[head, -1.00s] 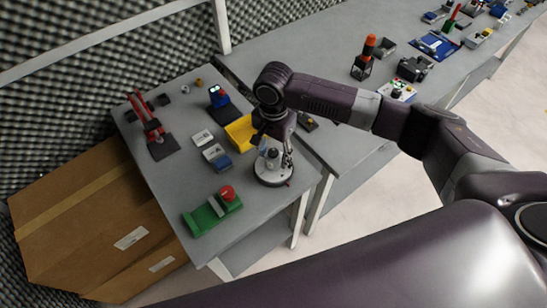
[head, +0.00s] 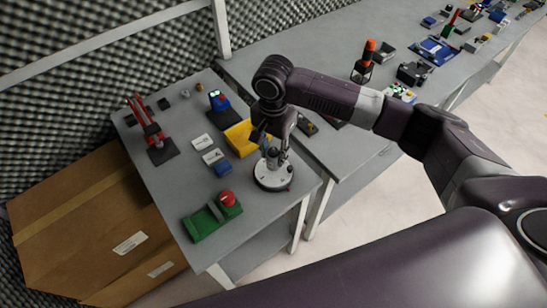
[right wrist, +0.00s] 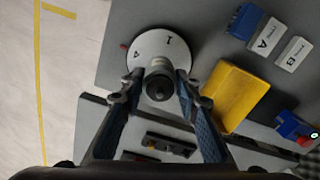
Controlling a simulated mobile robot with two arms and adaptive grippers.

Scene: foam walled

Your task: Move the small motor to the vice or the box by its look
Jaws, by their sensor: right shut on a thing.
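The small motor (right wrist: 158,84) is a short grey cylinder with a dark round end, seen end-on between the fingertips of my right gripper (right wrist: 157,94). My right gripper (head: 276,148) is shut on it, right over a round white stand (head: 272,180). The stand shows the marks 1 and 4 in the right wrist view (right wrist: 150,47). I cannot tell whether the motor touches the stand. My left gripper is out of view.
White plates marked A (right wrist: 267,36) and B (right wrist: 294,54) lie near a blue block (head: 222,168). A red clamp stand (head: 150,132) and a blue device (head: 218,100) are further back. A second bench (head: 340,150) adjoins on the right. Cardboard boxes (head: 90,220) stand left.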

